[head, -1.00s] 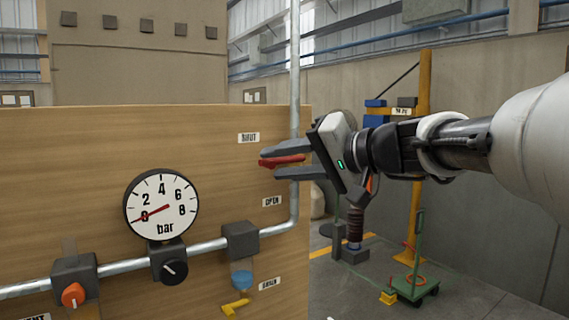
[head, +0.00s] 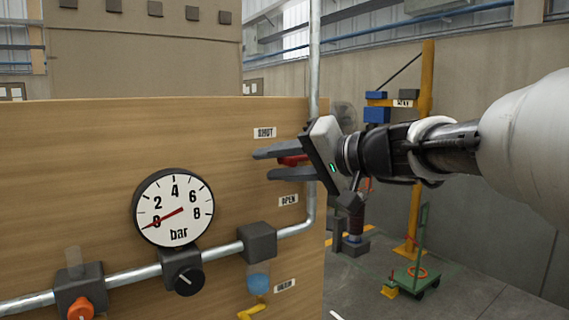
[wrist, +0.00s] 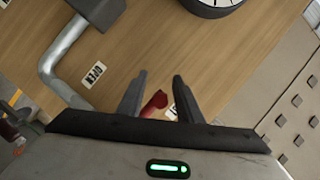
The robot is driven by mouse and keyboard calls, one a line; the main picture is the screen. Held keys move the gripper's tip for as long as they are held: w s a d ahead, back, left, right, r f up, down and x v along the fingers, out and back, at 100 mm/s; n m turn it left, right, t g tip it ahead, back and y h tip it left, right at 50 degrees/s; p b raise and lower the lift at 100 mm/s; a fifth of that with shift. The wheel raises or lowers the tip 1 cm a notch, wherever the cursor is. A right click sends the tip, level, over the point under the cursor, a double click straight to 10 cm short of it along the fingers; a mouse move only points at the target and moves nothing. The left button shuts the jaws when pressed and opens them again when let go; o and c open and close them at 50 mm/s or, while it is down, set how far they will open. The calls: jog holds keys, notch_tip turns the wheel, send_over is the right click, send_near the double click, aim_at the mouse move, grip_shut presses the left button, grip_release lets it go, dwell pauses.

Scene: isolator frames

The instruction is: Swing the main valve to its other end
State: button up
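The main valve's red handle (head: 292,160) shows between the fingers of my gripper (head: 262,164) in the head view. It sits between the SHUT label (head: 265,132) and the OPEN label (head: 289,200), by the upright pipe. In the wrist view the red handle (wrist: 156,102) lies between my spread fingers (wrist: 160,78), nearer the left finger, with a gap to the right one. I cannot tell whether the left finger touches it. My gripper is open. The handle's pivot is hidden behind my gripper.
A pressure gauge (head: 173,207) reads about 0 bar. Below it are a black knob (head: 184,279), an orange knob (head: 80,308) and a yellow drain lever (head: 252,312) under a blue bowl (head: 259,281). The horizontal pipe (head: 222,251) crosses the wooden board. A green trolley (head: 418,275) stands behind, right.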

grip_shut()
jog(key=shift+f+b, duration=0.1)
jog(key=shift+b, duration=0.2)
